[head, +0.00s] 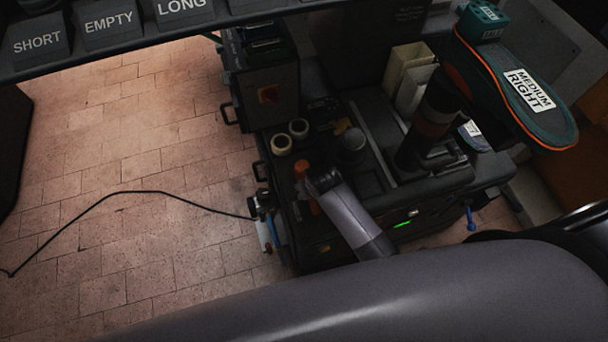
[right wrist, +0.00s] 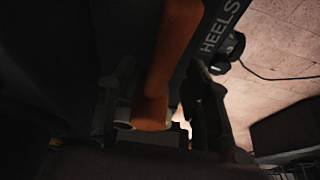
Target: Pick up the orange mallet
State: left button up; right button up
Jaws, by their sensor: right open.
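The orange mallet (head: 301,168) is at the left front corner of the dark press in the head view, partly hidden by a grey arm link. In the right wrist view the orange mallet (right wrist: 174,62) runs down from the top edge, and its thick lower end lies between my right gripper's fingers. My right gripper (right wrist: 158,110) is open, with one dark finger on each side of the orange part. I cannot tell whether either finger touches it. My left gripper is not in view.
The dark press (head: 300,225) fills the middle. Two pale rolls (head: 290,137) stand on it. A green insole marked MEDIUM RIGHT (head: 520,95) is at the upper right. A labelled bin rack (head: 110,45) crosses the top left. A black cable (head: 130,193) lies on open tiled floor.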

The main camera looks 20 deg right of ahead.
jog(key=shift+x, duration=1.15)
jog(key=shift+f, duration=0.25)
grip_shut()
jog(key=shift+w+r, duration=0.1)
